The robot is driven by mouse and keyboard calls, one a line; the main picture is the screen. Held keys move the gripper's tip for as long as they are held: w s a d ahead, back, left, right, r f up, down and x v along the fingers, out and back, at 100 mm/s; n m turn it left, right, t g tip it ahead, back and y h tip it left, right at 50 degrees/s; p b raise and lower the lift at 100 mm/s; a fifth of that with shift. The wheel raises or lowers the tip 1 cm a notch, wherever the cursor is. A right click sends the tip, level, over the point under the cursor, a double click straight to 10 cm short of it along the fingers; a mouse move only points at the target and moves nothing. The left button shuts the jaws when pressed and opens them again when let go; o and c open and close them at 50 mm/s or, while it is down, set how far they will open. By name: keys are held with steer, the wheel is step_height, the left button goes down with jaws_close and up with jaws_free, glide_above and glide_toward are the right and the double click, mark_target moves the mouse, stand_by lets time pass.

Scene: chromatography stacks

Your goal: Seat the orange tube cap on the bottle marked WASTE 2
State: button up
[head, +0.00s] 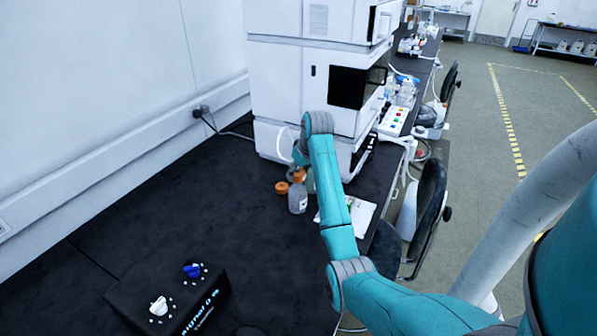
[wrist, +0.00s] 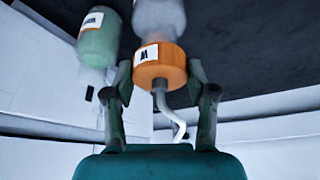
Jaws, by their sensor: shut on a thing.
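My gripper (wrist: 160,70) is shut on the orange tube cap (wrist: 150,73), which has a white label with a dark mark and a pale tube. In the wrist view, a clear grey bottle (wrist: 158,18) lies directly beyond the cap, in line with it. I cannot tell whether they touch. A greenish bottle (wrist: 97,48) with an orange-and-white label is to the left. In the head view, a grey bottle (head: 298,199) stands on the bench, with orange (head: 299,175) just above it. My arm hides most of the gripper there. No WASTE 2 marking is readable.
Another orange piece (head: 281,188) is left of the grey bottle. White stacked instruments (head: 290,85) stand close behind, and a white sheet (head: 362,214) lies right. A black box with knobs (head: 165,300) is at the front left. The dark bench between (head: 170,215) is clear.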

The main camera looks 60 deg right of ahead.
steer(key=shift+f, duration=0.25)
steer(key=shift+f, duration=0.65)
steer(key=shift+f, duration=0.25)
steer(key=shift+f, duration=0.2)
steer(key=o, duration=1.3)
steer(key=shift+c, duration=0.2)
steer(key=shift+o, duration=1.4)
